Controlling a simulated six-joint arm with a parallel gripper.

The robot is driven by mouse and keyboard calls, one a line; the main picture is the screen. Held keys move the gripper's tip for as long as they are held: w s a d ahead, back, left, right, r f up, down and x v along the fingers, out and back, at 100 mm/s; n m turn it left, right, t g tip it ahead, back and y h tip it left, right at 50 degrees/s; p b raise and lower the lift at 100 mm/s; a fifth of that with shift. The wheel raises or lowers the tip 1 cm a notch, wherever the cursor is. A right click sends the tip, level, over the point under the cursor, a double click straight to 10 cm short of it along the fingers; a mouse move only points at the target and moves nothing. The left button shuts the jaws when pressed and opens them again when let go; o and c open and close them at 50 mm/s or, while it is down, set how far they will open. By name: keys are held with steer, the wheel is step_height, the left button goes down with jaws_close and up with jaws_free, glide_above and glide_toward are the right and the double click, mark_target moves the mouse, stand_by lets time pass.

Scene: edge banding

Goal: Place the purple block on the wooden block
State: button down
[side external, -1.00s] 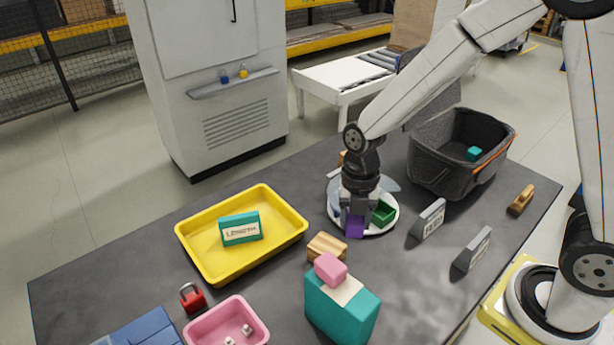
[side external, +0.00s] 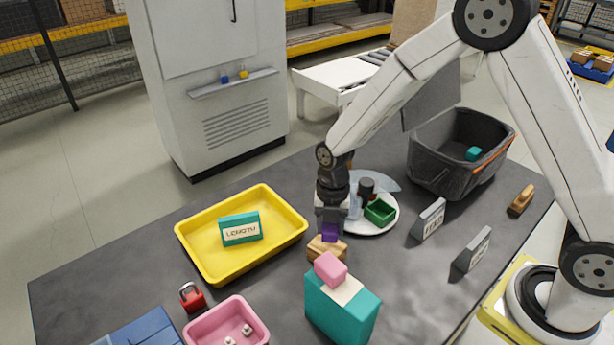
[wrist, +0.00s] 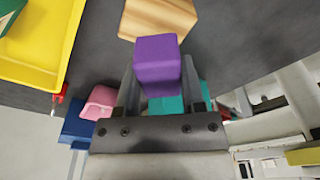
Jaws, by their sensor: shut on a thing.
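The purple block (side external: 329,231) is held between the fingers of my gripper (side external: 331,222), which is shut on it. In the side view it is right above or at the back of the wooden block (side external: 327,250); whether they touch I cannot tell. The wrist view shows the purple block (wrist: 157,64) between the two fingers (wrist: 158,85), with the striped wooden block (wrist: 158,17) just beyond it, partly covered by it.
A teal box (side external: 342,308) with a pink block (side external: 331,269) on top stands close in front of the wooden block. A yellow tray (side external: 195,260) lies left. A white plate (side external: 388,222) with a green open box (side external: 380,211) lies behind right. A dark bin (side external: 447,170) stands farther back.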

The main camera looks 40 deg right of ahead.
mark_target(328, 236)
steer(key=shift+w+f, duration=0.2)
steer(key=shift+f, duration=1.65)
steer(key=shift+f, duration=0.15)
steer(key=shift+c, duration=1)
jaws_free()
steer(key=r, duration=0.8)
steer(key=w+d+r, duration=0.1)
steer(key=r, duration=0.3)
steer(key=shift+r, duration=0.15)
